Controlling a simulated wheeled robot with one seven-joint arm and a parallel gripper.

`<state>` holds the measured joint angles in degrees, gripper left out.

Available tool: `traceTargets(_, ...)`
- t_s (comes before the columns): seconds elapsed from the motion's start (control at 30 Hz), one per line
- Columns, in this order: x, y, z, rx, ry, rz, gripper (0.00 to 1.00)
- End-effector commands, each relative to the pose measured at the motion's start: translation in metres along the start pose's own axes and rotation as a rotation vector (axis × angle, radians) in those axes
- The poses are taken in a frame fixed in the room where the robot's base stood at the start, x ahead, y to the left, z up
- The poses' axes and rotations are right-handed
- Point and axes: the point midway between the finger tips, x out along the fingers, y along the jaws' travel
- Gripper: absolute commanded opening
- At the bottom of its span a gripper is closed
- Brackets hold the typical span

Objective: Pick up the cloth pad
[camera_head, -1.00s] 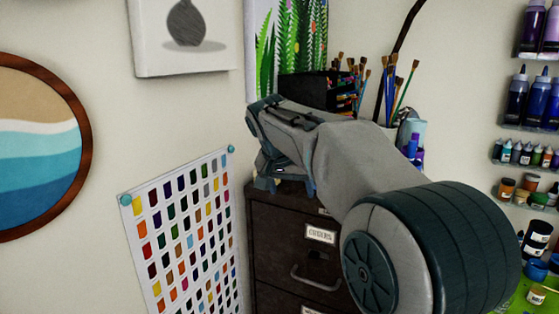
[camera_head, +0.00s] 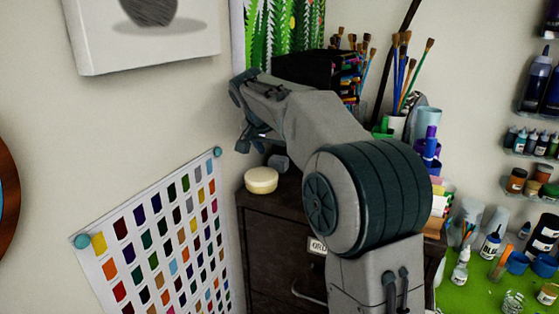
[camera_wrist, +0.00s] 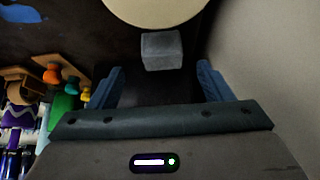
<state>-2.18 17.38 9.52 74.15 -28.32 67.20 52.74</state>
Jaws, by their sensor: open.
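A small grey block with a cloth-like surface (camera_wrist: 161,50), which looks like the cloth pad, lies on the dark cabinet top in the wrist view. It also shows below my arm in the head view (camera_head: 280,162). My gripper (camera_wrist: 161,80) is open and empty, its two blue fingers pointing towards the pad. The pad is centred between the fingers, around their tips in the picture; I cannot tell the height gap. In the head view my gripper (camera_head: 250,140) hangs above the cabinet, partly hidden by my own arm.
A dark organizer (camera_head: 305,70) and a brush cup (camera_head: 394,125) stand behind. A wall is close by on the left.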

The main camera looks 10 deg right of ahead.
Motion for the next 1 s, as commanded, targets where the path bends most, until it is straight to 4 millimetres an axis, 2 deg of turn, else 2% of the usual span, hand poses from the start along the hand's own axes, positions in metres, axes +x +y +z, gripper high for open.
traceTargets(0.3,0.043,0.001,-0.004,-0.002,-0.003,0.003,0.73)
traceTargets(0.57,0.048,0.001,-0.003,0.001,-0.001,0.001,0.73)
traceTargets(0.6,0.048,0.001,-0.003,0.001,-0.001,0.002,0.70)
traceTargets(0.77,0.048,0.001,-0.003,0.001,-0.001,0.002,0.25)
traceTargets(1.0,0.048,0.001,-0.003,0.001,-0.001,0.002,0.25)
